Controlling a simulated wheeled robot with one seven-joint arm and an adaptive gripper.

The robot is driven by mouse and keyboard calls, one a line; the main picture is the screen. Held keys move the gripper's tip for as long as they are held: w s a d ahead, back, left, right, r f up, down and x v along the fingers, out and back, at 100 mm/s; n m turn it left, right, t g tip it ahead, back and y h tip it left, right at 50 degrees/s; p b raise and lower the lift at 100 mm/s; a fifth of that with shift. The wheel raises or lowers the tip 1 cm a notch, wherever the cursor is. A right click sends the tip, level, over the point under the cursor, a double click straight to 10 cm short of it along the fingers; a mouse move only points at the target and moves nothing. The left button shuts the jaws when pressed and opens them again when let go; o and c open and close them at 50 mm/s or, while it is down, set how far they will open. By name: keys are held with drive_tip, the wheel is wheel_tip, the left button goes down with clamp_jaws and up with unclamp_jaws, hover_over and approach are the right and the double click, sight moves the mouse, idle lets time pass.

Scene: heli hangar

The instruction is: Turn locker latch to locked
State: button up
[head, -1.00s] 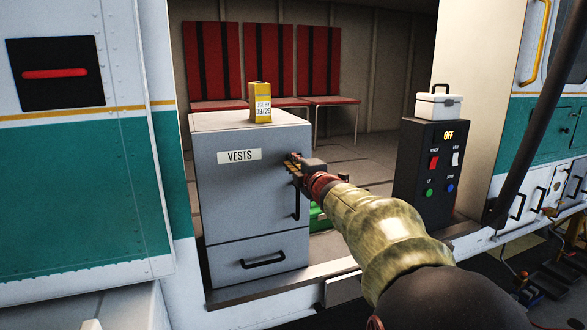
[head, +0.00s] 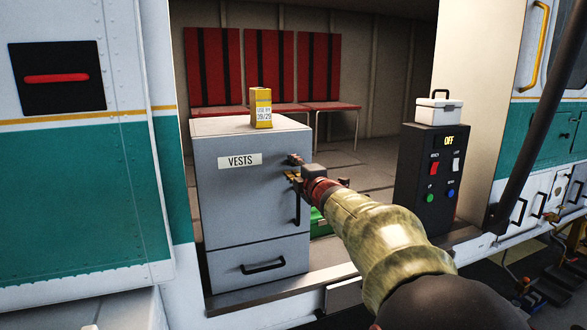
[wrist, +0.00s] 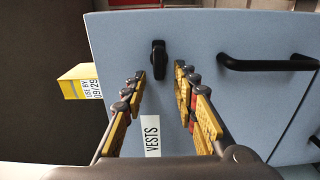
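The grey locker (head: 225,190) has a VESTS label (head: 240,160) on its door. In the wrist view its small black latch (wrist: 158,60) lies lengthwise up and down the picture, which is level across the door. My gripper (wrist: 160,76) is open, with a finger on each side of the latch's near end and clear space between them. No contact with the latch shows. In the head view my gripper (head: 292,167) is at the door's right edge, above the door handle (head: 297,207). The latch cannot be made out there.
A yellow box (head: 261,107) stands on the locker. A drawer handle (head: 263,265) is below the door. A black switch console (head: 431,175) with a white case (head: 438,108) stands right of my arm. A green object (head: 320,222) is partly hidden behind my arm.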

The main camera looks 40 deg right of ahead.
drive_tip(key=v, duration=1.2)
idle(0.5)
